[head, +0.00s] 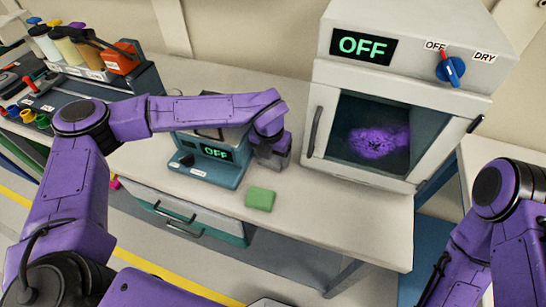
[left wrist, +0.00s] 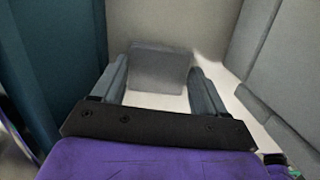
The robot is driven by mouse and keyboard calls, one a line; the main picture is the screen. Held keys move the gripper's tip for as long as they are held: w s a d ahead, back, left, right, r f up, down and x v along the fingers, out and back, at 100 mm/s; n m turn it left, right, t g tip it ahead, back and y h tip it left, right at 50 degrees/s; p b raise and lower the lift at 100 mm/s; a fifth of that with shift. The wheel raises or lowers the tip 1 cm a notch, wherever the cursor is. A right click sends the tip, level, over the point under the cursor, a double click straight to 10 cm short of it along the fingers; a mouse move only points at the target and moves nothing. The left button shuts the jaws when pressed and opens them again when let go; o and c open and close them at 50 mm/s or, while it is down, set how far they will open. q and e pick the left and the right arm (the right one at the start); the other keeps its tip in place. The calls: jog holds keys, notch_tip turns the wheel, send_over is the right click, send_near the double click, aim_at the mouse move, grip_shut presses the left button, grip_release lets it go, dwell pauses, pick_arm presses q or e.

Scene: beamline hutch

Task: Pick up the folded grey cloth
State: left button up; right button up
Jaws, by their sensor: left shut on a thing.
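The folded grey cloth (left wrist: 160,72) shows in the left wrist view as a flat grey block between the two fingers of my left gripper (left wrist: 159,82). The fingers are shut on its sides. In the head view my left gripper (head: 271,158) points down at the bench, between the small teal device and the white oven. There the cloth is hard to tell apart from the grey fingers. I cannot tell whether the cloth touches the bench. My right arm shows at the right edge of the head view, but its gripper is not in view.
The teal device (head: 207,170) reading OFF stands just left of the gripper. The white oven (head: 390,65), also reading OFF, stands close on the right with its door closed. A green block (head: 260,198) lies in front. The bench front (head: 340,220) is clear.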

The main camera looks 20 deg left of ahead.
aim_at(274, 158)
pick_arm(q)
jog(key=shift+r, duration=0.35)
notch_tip(274, 158, up, 3)
jog(key=shift+s+f+b, duration=0.1)
jog(key=shift+f+b, duration=0.05)
jog(key=shift+b, duration=0.3)
jog(key=s+d+r+b, duration=0.3)
jog(key=s+r, duration=0.6)
jog(key=s, duration=0.4)
jog(key=shift+s+d+r+b, duration=0.2)
jog(key=shift+d+r+b, duration=0.05)
jog(key=shift+b, duration=0.2)
jog(key=shift+o, duration=1.2)
jog(key=shift+c, duration=0.8)
jog(key=shift+a, duration=0.1)
